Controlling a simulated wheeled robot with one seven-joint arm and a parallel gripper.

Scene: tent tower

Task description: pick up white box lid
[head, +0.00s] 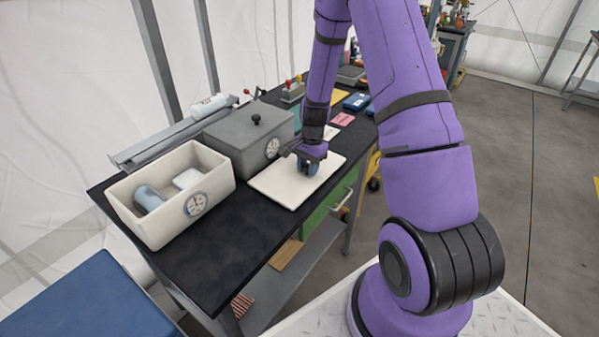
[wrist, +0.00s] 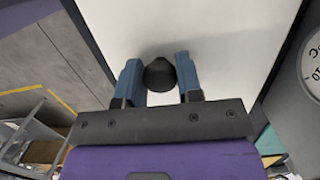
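The white box lid (head: 278,187) is a flat pale square lying on the dark bench, with a black knob at its middle. The lid (wrist: 225,35) fills much of the wrist view, and its knob (wrist: 160,75) stands between my two blue fingers. My gripper (head: 308,168) points down over the lid. In the wrist view, my gripper (wrist: 160,78) is shut on the knob, with no clear gap on either side. In the head view the fingers hide the knob, and the lid looks level, with no clear gap beneath it.
An open white box (head: 165,225) with a dial holds a blue-grey cylinder (head: 148,198) and a white block (head: 187,178). A grey lidded box (head: 240,145) stands close left of the lid. The bench's front strip (head: 225,250) is clear.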

